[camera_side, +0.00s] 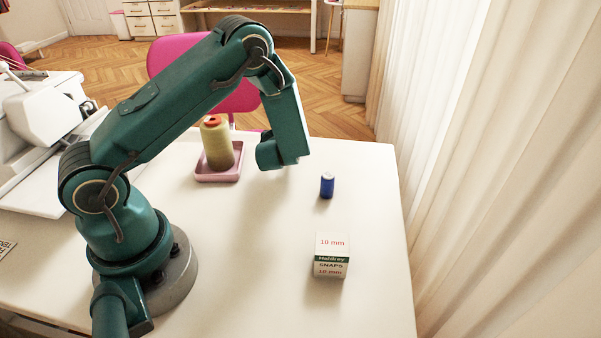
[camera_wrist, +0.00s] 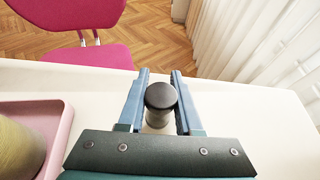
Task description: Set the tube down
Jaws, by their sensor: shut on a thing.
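The tube shows in the wrist view as a round black cap (camera_wrist: 160,95) with a pale body below it, seen from its capped end. My gripper (camera_wrist: 161,76) has its two blue fingers on either side of the tube and is shut on it. The tube is over the white table; I cannot tell whether its lower end touches the top. In the side view, my wrist hides the fingers and the tube.
A pink tray (camera_side: 219,176) holding a yellow-green thread cone (camera_side: 217,146) is left of my wrist. A small blue spool (camera_side: 327,186) and a snaps box (camera_side: 331,256) stand to the right. Between them the white table (camera_side: 255,245) is clear. The far table edge is close.

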